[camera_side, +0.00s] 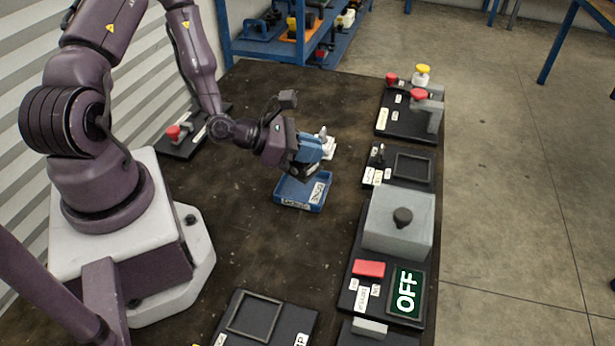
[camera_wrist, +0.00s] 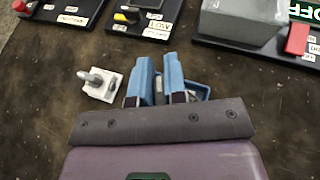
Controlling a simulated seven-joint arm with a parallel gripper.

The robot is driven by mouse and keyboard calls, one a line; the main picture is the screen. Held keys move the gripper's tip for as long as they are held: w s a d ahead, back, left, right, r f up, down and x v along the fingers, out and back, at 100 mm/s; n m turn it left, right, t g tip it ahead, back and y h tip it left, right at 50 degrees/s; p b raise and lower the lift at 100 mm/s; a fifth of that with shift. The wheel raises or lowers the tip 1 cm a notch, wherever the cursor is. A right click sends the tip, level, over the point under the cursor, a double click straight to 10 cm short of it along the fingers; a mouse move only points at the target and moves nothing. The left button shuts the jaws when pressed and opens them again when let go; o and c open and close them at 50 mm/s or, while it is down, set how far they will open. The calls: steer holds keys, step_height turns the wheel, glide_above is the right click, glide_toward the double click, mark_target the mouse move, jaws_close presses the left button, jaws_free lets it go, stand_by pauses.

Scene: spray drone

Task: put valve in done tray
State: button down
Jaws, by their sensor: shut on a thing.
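My gripper (camera_side: 318,150), with blue fingers, is shut just above and behind the blue done tray (camera_side: 283,186) in the side view. In the wrist view my gripper (camera_wrist: 159,78) has its two fingers a small gap apart, with a small grey part, which I take for the valve (camera_wrist: 158,90), between them. The fingers hide most of it, so its shape cannot be told. The done tray (camera_wrist: 203,91) shows only partly behind the right finger. A white block with a grey peg (camera_wrist: 100,84) stands left of the fingers; it also shows in the side view (camera_side: 328,146).
Along the right table edge stand a frame with red and yellow knobs (camera_side: 412,105), a panel with a small lever (camera_side: 400,166), and a grey box (camera_side: 398,222) with a red switch and an OFF display (camera_side: 406,293). A black framed plate (camera_side: 255,317) lies in front.

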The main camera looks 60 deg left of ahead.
mark_target(311, 170)
steer(key=shift+f, duration=2.75)
steer(key=shift+f, duration=0.1)
steer(key=c, duration=1.2)
jaws_free()
steer(key=shift+o, duration=0.2)
